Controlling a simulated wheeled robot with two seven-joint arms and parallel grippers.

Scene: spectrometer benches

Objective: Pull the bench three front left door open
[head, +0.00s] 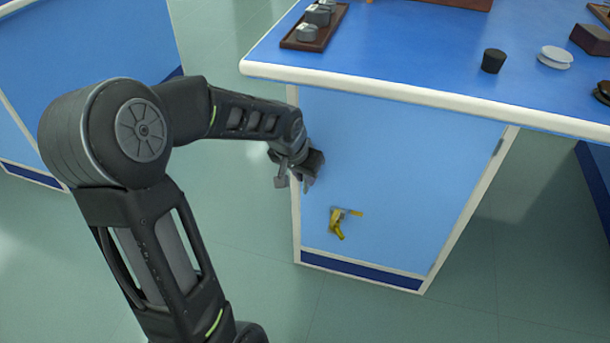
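The blue door (400,170) fills the front of the bench below the worktop. It looks shut, flush with its white frame. A yellow handle (338,222) sits low on its left part, and a small hinge shows at the upper right edge. My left gripper (296,182) is beside the door's upper left edge, above and to the left of the handle, and apart from the handle. Its fingers look spread with nothing between them. Whether it touches the door cannot be told. My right gripper is out of view.
The blue worktop (420,60) with a white rim overhangs the door. On it stand a brown tray (300,42) with grey weights, a black stopper (493,61), a white round piece (555,57) and a brown box (592,38). Another bench is at the left. The floor in front is clear.

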